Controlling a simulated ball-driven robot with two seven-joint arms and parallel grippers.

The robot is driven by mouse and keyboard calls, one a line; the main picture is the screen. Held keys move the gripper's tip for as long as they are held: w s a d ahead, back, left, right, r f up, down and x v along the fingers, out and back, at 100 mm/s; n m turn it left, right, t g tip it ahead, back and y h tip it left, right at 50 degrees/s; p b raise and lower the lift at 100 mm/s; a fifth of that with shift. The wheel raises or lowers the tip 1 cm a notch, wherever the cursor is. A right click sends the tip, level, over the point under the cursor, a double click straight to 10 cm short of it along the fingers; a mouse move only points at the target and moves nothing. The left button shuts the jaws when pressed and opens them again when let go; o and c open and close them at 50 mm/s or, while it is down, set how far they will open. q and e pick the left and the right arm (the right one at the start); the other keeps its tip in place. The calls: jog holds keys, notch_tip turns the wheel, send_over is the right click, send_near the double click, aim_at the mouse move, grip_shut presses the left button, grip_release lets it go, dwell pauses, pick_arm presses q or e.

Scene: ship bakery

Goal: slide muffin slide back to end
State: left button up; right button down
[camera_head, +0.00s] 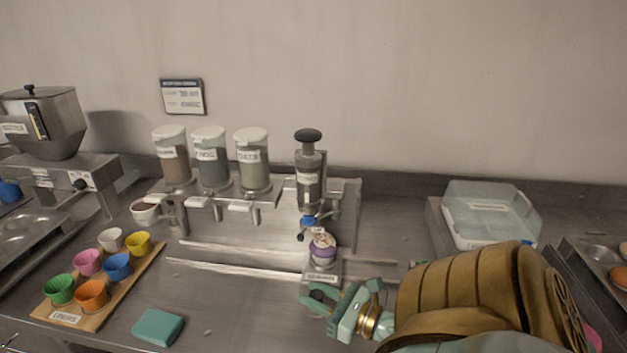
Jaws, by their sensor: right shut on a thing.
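The muffin slide (316,278) is a small metal carriage with a labelled front, at the right part of two thin metal rails (235,269). A muffin in a purple liner (323,252) stands upright on it, with a pale swirled top. It is below the nozzle of the grey dispenser with a black knob (309,180). My right gripper (318,296) is shut at the slide's front lower edge; its fingertips partly hide the contact. My left gripper is out of view.
Three topping jars (209,160) stand on a rack behind the rails. Coloured liners sit on a wooden board (134,272) at left, near a teal sponge (158,327). A clear lidded box (490,214) stands at right. The rails left of the slide look clear.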

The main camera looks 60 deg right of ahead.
jog(key=c, duration=1.1)
grip_release()
jog(key=s+b, duration=0.1)
jog(key=s, duration=1.5)
jog(key=shift+s+b, duration=0.2)
jog(key=shift+b, duration=0.15)
jog(key=shift+c, duration=0.2)
